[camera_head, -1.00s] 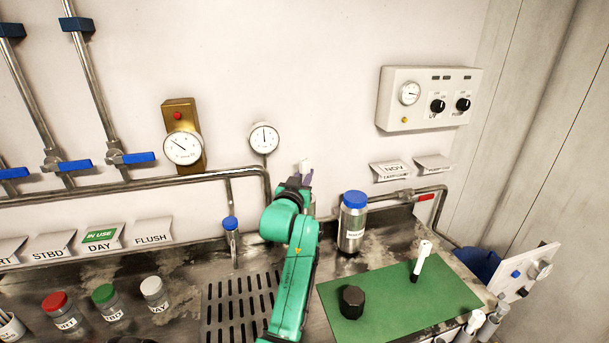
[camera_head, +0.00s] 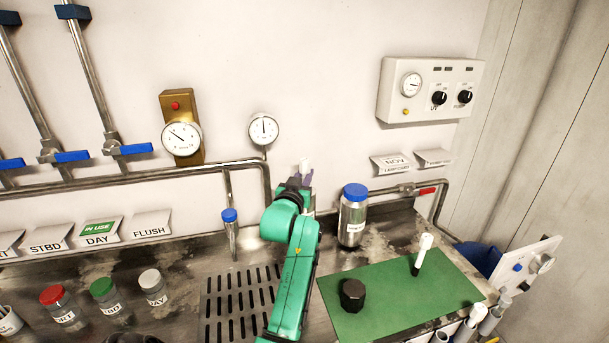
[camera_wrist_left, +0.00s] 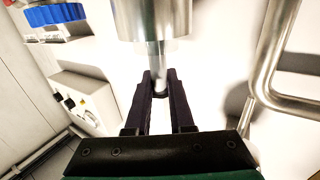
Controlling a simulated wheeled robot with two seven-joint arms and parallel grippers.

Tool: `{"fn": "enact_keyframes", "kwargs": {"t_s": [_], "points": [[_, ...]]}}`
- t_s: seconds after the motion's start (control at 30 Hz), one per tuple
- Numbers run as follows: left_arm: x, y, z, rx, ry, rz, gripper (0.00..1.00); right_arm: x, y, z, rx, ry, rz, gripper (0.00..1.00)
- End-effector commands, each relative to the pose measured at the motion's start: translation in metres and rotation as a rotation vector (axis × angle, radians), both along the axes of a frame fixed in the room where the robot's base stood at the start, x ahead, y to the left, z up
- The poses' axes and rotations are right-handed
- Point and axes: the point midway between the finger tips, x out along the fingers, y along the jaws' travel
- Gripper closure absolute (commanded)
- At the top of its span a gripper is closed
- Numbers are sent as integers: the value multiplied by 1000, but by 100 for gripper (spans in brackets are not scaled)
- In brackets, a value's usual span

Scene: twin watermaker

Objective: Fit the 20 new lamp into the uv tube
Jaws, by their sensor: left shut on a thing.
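My left gripper (camera_head: 304,180) is raised near the wall behind the counter, left of the blue-capped bottle. Its fingers are shut on a slim lamp, whose pale end (camera_head: 305,166) shows above them. In the left wrist view the two dark fingers (camera_wrist_left: 160,92) close on the clear lamp shaft (camera_wrist_left: 158,62). The shaft runs in line with a steel cylinder (camera_wrist_left: 150,18), apparently the uv tube, and its far end meets or enters the cylinder's mouth; the depth is unclear. In the head view my arm mostly hides this tube. My right gripper is not in view.
A green mat (camera_head: 390,315) bears a black cap (camera_head: 352,294) and an upright white stick-like item (camera_head: 423,254). A blue-capped steel bottle (camera_head: 353,220) stands close right of my gripper. A pipe (camera_head: 130,179) runs along the wall. Labelled jars (camera_head: 104,297) stand at left.

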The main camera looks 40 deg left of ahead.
Motion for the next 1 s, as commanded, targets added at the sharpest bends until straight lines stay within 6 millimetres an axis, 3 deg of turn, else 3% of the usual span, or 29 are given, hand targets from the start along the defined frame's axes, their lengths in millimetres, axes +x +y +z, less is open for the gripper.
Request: {"fn": "enact_keyframes", "kwargs": {"t_s": [1.0], "points": [[0, 0, -27, 0, 0, 0, 100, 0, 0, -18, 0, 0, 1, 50]]}}
